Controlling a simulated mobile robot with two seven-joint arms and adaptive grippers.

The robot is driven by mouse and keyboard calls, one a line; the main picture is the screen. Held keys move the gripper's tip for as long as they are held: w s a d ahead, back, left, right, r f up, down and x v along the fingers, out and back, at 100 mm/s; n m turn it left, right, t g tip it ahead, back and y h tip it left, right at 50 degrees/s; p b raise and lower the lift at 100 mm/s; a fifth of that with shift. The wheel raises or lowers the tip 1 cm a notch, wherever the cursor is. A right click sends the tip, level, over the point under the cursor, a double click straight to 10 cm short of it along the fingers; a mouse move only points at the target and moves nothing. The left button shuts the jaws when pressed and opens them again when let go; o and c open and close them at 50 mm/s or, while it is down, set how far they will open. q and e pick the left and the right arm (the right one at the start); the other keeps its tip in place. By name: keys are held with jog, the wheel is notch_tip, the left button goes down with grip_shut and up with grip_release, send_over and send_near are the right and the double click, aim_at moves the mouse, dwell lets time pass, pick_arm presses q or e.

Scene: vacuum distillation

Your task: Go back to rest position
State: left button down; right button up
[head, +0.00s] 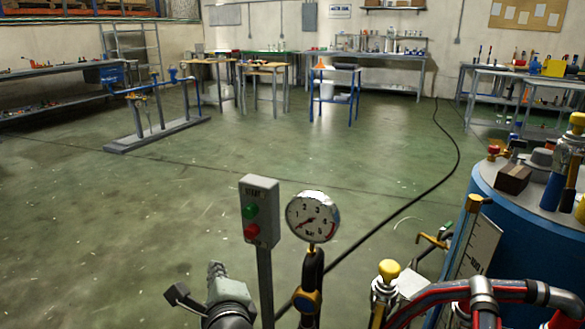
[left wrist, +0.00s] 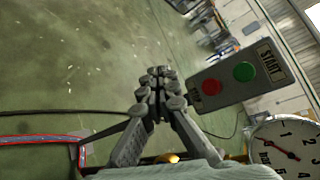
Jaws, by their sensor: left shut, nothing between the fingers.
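My left gripper (head: 216,270) is at the bottom of the head view, left of the start box's post. In the left wrist view its fingers (left wrist: 158,75) are together with nothing between them. The grey start box (head: 260,210) carries a green button (head: 250,211) above a red button (head: 252,231). The box also shows in the left wrist view (left wrist: 215,85), to the right of the fingertips and apart from them as far as I can tell. My right gripper is in neither view.
A pressure gauge (head: 313,216) stands just right of the box. A yellow-topped valve (head: 388,272), red hoses (head: 440,292) and a blue tank (head: 520,235) crowd the right. A black cable (head: 440,180) crosses the floor. Open green floor (head: 130,220) lies left; workbenches (head: 375,78) stand far back.

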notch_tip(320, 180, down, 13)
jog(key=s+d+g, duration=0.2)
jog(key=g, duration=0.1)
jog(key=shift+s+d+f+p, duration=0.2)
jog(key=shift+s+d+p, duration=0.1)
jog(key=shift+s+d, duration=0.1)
pick_arm(q)
jog(key=s+a+f+n+g+h, duration=0.1)
jog(key=s+f+n, duration=0.4)
jog(key=f, duration=0.5)
jog(key=s+a+f+n+g+h, duration=0.2)
jog(key=s+a+f+n+g, duration=0.2)
jog(key=s+f, duration=0.5)
jog(key=s+a+f+n+g+h, duration=0.2)
jog(key=s+f+n+g, duration=0.3)
jog(key=f, duration=0.6)
jog(key=s+a+n, duration=0.1)
jog(key=s+n, duration=0.1)
jog(key=n, duration=0.1)
jog(key=shift+s, duration=0.35)
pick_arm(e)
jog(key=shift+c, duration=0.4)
pick_arm(q)
jog(key=shift+d, duration=0.1)
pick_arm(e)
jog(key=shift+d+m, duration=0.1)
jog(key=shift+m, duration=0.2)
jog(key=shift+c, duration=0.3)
